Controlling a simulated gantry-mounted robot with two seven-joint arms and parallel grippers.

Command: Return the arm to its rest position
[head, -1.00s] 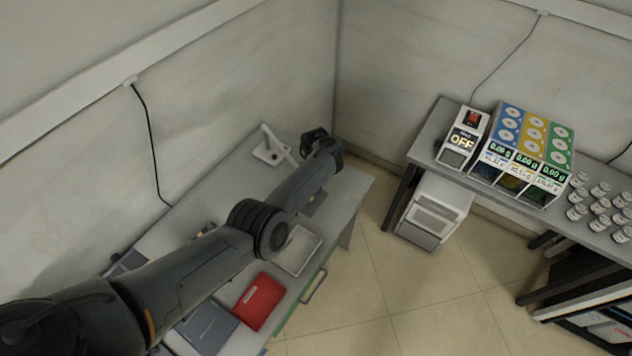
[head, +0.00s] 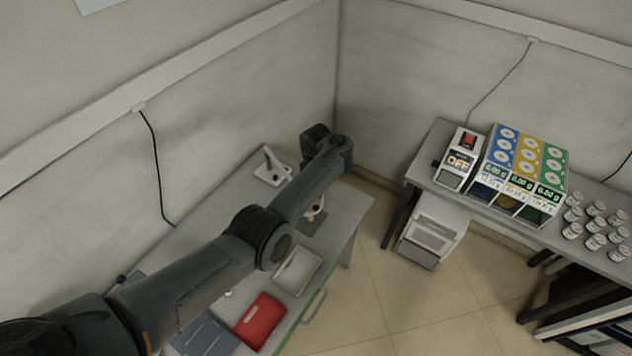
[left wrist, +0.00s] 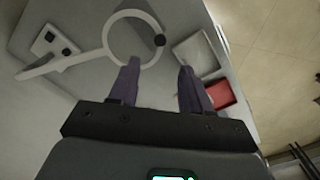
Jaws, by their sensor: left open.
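My left arm (head: 235,248) reaches in from the lower left over the grey bench at the left wall. Its gripper is hidden behind the wrist in the head view. In the left wrist view my left gripper (left wrist: 157,82) is open and empty, its two dark fingers apart above the bench. A white ring on a stand (left wrist: 107,50) lies beyond the fingertips, with its base at the left. My right gripper is in neither view.
The bench (head: 342,212) holds a white stand (head: 271,168), a pale tray (head: 298,270) and a red item (head: 260,320). The right table (head: 430,160) holds a box reading OFF (head: 458,160), a coloured dispenser (head: 525,165) and several jars (head: 596,227).

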